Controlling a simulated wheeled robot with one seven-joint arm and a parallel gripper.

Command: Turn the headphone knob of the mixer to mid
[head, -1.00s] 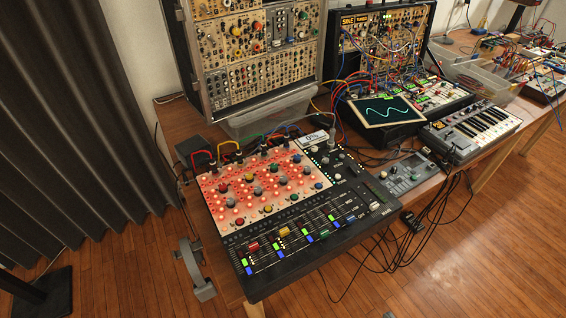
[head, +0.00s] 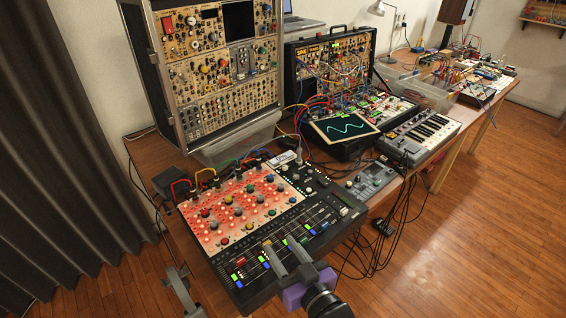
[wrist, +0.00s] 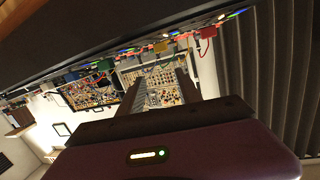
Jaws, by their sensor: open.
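The mixer (head: 237,285) lies on the table, with a red-lit knob panel on its left, a black section at upper right and faders along its front. Small knobs show on the black section, but the labels are too small to tell which is the headphone knob. My gripper (head: 283,245) is open and empty, its two fingers reaching over the front faders, well short of the black section. I cannot tell whether they touch. In the wrist view my gripper (wrist: 160,72) points at the racks, with the mixer's dark side (wrist: 100,38) across the top.
Patch cables (head: 205,175) loop behind the mixer. A small grey device (head: 372,182) and a keyboard (head: 420,135) stand to the right, with a tilted screen (head: 345,127) behind. Tall synth racks (head: 215,70) stand at the back. Black cables hang off the table's front edge.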

